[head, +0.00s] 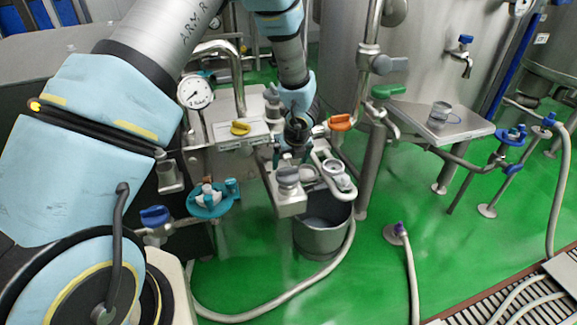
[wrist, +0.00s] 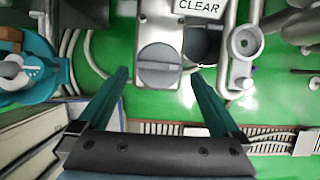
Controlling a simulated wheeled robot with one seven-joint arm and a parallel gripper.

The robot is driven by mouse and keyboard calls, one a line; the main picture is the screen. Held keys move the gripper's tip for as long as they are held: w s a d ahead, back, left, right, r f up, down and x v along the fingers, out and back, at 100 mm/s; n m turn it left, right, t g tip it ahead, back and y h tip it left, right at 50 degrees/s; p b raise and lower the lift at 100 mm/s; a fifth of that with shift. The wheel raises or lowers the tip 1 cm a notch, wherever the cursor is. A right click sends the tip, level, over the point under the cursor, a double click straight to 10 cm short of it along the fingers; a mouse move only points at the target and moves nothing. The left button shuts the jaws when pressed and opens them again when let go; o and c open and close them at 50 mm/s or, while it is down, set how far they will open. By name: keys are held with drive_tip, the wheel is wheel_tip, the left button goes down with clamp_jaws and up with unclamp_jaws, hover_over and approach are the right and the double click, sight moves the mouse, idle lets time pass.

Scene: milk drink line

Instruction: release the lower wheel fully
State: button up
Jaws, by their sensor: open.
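A round grey knob-like wheel (wrist: 159,66) with a raised bar sits on a metal block, between the fingertips in the picture of the wrist view. It also shows in the head view (head: 288,176). My gripper (wrist: 160,75) is open, with one teal finger on each side of the knob and nothing held. I cannot tell whether either finger touches it. In the head view my gripper (head: 295,158) is small and partly hidden, just behind the knob. A teal handwheel (head: 210,199) with a pale hub is lower left of the knob; it also shows in the wrist view (wrist: 15,73).
A grey bucket (head: 322,238) stands on the green floor below the block. A ring-ended pipe fitting (head: 336,172) is right of the knob. A yellow handle (head: 240,128), an orange handle (head: 341,122) and a gauge (head: 195,92) are close by. A hose (head: 270,308) crosses the floor.

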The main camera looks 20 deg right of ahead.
sight(288, 168)
drive_tip(key=shift+x, duration=1.95)
drive_tip(key=shift+a, duration=0.1)
drive_tip(key=shift+c, duration=0.2)
drive_tip(key=c, duration=1.1)
